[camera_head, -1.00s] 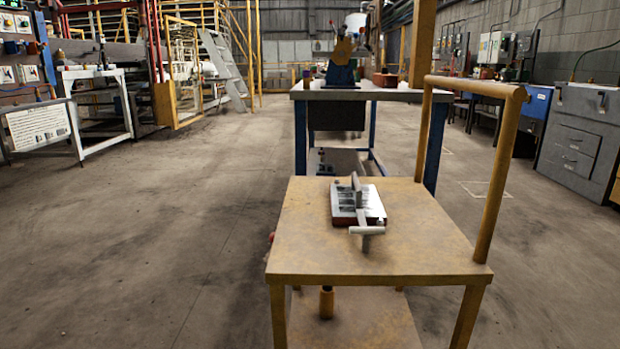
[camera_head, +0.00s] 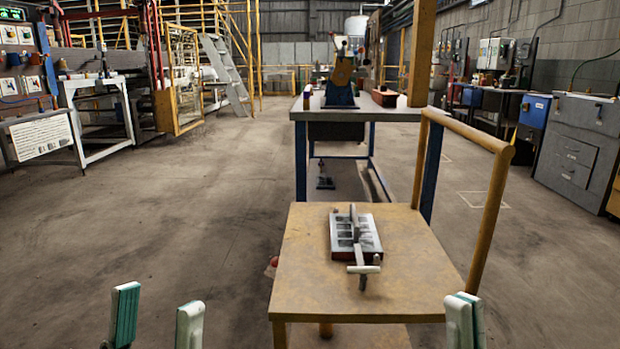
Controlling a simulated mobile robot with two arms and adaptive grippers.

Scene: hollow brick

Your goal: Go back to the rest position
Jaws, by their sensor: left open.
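My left gripper (camera_head: 157,312) shows at the bottom left, its two pale fingers with green pads standing well apart and nothing between them. Part of my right gripper (camera_head: 464,320) shows at the bottom right, in front of the cart's right side. Its fingers overlap in this view, so I cannot tell how far apart they are. The hollow brick (camera_head: 371,236), reddish below with a pale, holed top, lies on the yellow cart (camera_head: 310,270). A grey T-handled tool (camera_head: 362,258) lies across it. Both grippers are apart from the brick.
The cart's yellow handle (camera_head: 490,205) rises at its right side. Behind stands a workbench (camera_head: 385,112) with a blue machine (camera_head: 341,90) on it. A grey cabinet (camera_head: 580,145) is at the right, a white-framed table (camera_head: 105,135) at the left. The floor left of the cart is open.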

